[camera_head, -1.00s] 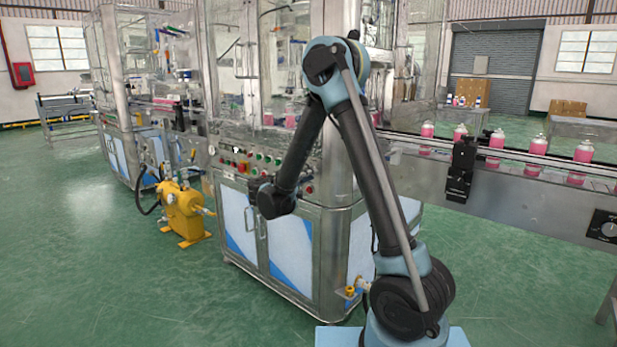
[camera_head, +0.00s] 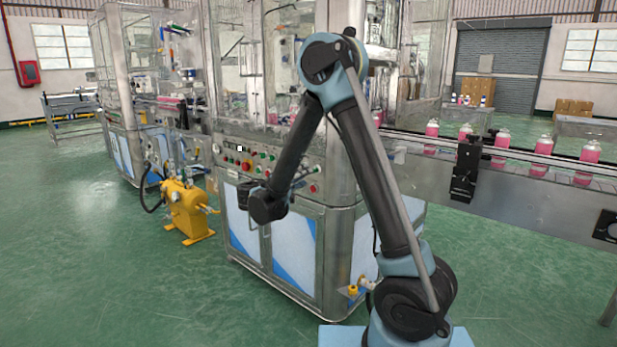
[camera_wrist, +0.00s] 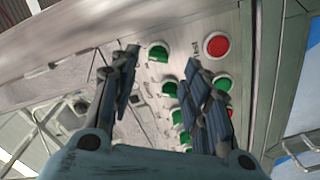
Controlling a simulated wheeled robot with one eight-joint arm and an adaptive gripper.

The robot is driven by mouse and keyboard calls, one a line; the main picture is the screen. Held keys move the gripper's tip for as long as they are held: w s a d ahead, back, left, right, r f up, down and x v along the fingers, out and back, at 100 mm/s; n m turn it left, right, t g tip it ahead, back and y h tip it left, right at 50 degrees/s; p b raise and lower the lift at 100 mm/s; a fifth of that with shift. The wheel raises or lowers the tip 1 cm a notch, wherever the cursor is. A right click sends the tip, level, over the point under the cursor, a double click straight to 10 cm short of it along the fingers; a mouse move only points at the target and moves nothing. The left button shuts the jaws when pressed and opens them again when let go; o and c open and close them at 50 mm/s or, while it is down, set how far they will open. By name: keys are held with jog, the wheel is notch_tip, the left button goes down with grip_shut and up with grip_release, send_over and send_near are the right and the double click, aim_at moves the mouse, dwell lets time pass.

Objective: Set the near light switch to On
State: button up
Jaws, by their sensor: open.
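The control panel (camera_head: 223,143) of the near machine carries green, red and yellow controls. I cannot tell which of them is the near light switch. A small white square (camera_head: 240,148) shows on the panel's upper part. In the wrist view, a red button (camera_wrist: 216,46) and green buttons (camera_wrist: 157,52) (camera_wrist: 170,87) lie beyond my fingers. My gripper (camera_wrist: 165,75) is open and empty, its two dark fingers apart in front of the panel. The fingers cover parts of some controls. In the head view my gripper is mostly hidden behind my wrist, left of the cabinet's front corner.
The machine's cabinet (camera_head: 245,228) stands below the panel. A yellow pump (camera_head: 187,208) stands on the floor to the left. A conveyor (camera_head: 520,185) with pink bottles runs to the right. Green floor (camera_head: 80,250) is open at the left.

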jog(key=v, duration=0.6)
